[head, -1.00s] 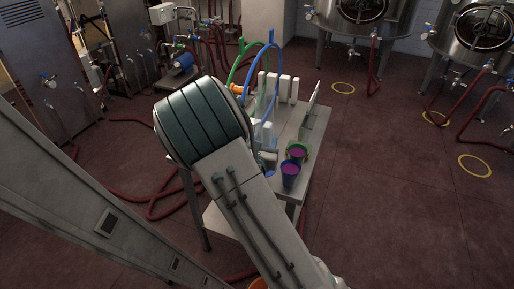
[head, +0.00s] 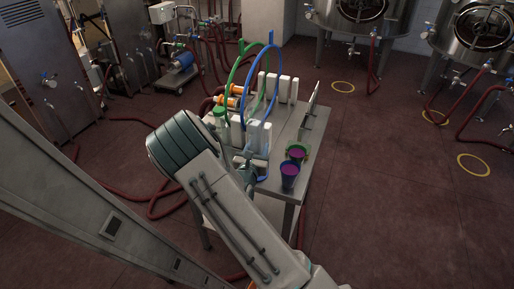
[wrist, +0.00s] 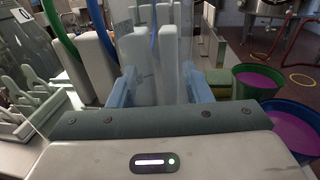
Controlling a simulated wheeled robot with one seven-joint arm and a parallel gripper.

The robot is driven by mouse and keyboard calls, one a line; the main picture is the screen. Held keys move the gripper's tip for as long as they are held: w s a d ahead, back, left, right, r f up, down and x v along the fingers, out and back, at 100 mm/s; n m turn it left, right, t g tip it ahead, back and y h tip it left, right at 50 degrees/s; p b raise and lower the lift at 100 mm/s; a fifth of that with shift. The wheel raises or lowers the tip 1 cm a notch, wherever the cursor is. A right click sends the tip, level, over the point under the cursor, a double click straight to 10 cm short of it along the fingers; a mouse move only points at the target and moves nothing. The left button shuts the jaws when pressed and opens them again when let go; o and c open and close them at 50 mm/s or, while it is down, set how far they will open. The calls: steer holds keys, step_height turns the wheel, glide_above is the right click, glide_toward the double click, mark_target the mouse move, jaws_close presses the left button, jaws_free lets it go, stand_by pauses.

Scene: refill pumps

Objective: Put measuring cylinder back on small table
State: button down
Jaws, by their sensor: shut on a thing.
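My gripper (wrist: 160,88) has its light blue fingers closed around a clear, see-through vessel (wrist: 140,55), which looks like the measuring cylinder. The vessel stands roughly upright between the fingers in the wrist view, with white posts showing through it. Its base is hidden, so I cannot tell whether it touches the table. In the head view my gripper (head: 250,165) is over the near left part of the small steel table (head: 318,130), left of the two buckets. My arm partly hides this area.
A green bucket (head: 297,151) and a blue bucket (head: 289,172), both holding purple liquid, stand at the table's near right. White posts, a green hose (head: 231,75), a blue hose (head: 272,60) and orange parts (head: 235,89) crowd the back and left. Red hoses lie on the floor.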

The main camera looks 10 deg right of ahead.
steer(key=shift+f, duration=0.2)
steer(key=c, duration=0.7)
jaws_free()
steer(key=shift+r, duration=0.1)
